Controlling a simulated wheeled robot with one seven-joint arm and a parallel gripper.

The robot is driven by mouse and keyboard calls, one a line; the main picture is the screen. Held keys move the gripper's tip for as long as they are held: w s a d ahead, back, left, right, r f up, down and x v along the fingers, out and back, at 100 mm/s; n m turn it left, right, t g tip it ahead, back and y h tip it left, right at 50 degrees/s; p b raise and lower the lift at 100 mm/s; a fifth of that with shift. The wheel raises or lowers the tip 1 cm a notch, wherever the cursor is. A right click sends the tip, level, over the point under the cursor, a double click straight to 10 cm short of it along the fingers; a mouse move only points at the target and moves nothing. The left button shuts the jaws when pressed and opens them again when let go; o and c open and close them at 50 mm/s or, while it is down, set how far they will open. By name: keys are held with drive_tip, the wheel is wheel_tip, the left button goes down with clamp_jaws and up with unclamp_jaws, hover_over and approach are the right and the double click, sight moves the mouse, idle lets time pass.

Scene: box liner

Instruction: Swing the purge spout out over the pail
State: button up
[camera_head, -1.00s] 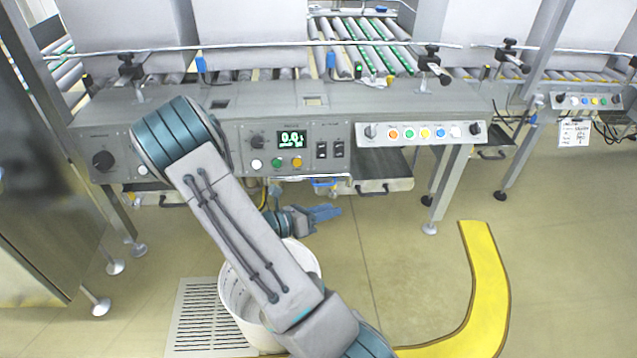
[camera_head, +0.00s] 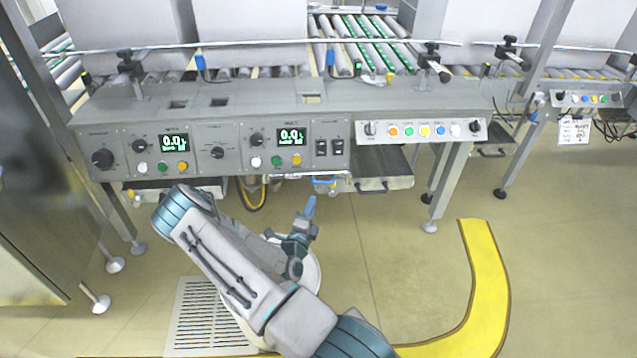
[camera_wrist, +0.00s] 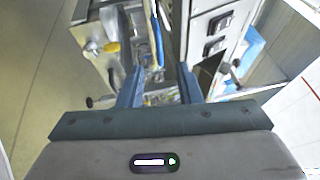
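The white pail (camera_head: 314,277) stands on the floor below the console, mostly hidden behind my arm. My gripper (camera_head: 311,201) is above the pail's far side, its blue fingers pointing up toward the console's underside. In the wrist view my gripper (camera_wrist: 159,88) has its fingers apart, and I see nothing clasped between them. A blue bar (camera_wrist: 157,28) shows beyond the fingers there, with a yellow part (camera_wrist: 110,48) to its left. A blue fitting (camera_head: 325,180) hangs under the console's front edge, close above my gripper. I cannot tell for sure which part is the purge spout.
The grey console (camera_head: 230,142) with knobs, displays and buttons spans above. A yellow hose (camera_head: 254,198) loops under it, and an open tray (camera_head: 385,168) juts out to the right. A floor grate (camera_head: 200,315) lies left of the pail.

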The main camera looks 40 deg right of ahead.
sight(321, 183)
drive_tip(key=b+x, duration=0.2)
drive_tip(key=x, duration=0.8)
drive_tip(key=shift+w+d+b, duration=0.1)
drive_tip(key=shift+d+b, duration=0.15)
drive_tip(key=shift+b, duration=0.05)
drive_tip(key=shift+r, duration=0.1)
clamp_jaws()
